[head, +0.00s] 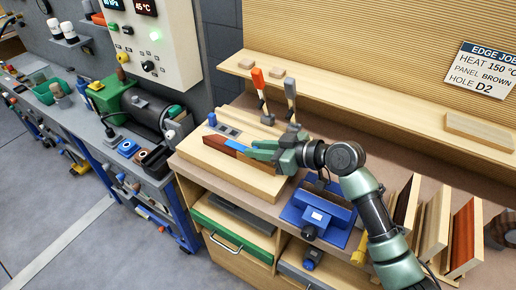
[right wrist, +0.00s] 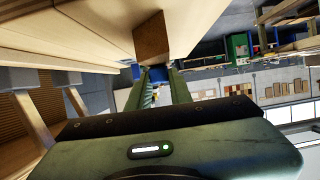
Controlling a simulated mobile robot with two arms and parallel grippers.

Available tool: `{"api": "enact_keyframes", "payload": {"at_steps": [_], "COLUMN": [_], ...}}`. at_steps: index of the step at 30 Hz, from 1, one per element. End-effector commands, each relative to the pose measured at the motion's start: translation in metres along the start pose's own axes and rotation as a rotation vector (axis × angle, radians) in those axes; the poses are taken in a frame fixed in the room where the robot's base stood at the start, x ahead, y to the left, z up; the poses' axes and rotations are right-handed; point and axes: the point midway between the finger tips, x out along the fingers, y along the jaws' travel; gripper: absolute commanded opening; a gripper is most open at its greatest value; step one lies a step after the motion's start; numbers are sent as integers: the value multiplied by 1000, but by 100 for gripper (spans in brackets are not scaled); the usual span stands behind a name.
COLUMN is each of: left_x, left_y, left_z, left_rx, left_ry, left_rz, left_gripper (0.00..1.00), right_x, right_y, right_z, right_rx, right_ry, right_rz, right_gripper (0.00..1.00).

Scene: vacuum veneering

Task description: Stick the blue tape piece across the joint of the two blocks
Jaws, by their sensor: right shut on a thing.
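My right gripper (head: 255,150) comes in from the right over the bench, its green fingers pointing left. It is shut on a small blue tape piece (head: 237,145), which also shows between the fingertips in the right wrist view (right wrist: 158,75). The tape is beside the end of a red-brown block (head: 219,145) lying on a pale wood block (head: 232,170). In the right wrist view the brown block's end (right wrist: 152,38) is just beyond the tape. I cannot tell whether the tape touches either block. The fingers hide part of the joint. My left gripper is out of view.
A blue device (head: 318,213) stands right of the blocks, below my right arm. Two upright tools, one with an orange handle (head: 258,78), stand behind the gripper. Upright boards (head: 463,235) are at the right. A grey strip with a blue piece (head: 212,119) lies behind the blocks.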

Motion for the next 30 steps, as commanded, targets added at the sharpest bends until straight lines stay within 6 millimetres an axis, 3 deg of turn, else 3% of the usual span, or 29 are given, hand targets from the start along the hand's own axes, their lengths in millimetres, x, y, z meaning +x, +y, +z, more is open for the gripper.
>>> {"api": "enact_keyframes", "payload": {"at_steps": [8, 9, 11, 23, 30], "left_x": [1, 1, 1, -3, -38], "left_y": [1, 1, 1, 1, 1], "left_z": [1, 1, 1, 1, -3], "left_rx": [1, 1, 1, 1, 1], "left_ry": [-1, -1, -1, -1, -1], "left_rz": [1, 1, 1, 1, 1], "left_gripper": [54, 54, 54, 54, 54], "right_x": [1, 1, 1, -1, -17], "right_y": [0, 0, 0, 0, 0], "right_z": [2, 2, 2, -3, -42], "right_rx": [-1, 0, 0, -1, -3], "right_ry": [0, 0, 0, 0, 0], "right_rz": [1, 1, 1, 1, 1], "right_gripper": [0, 29, 45, 46, 46]}}
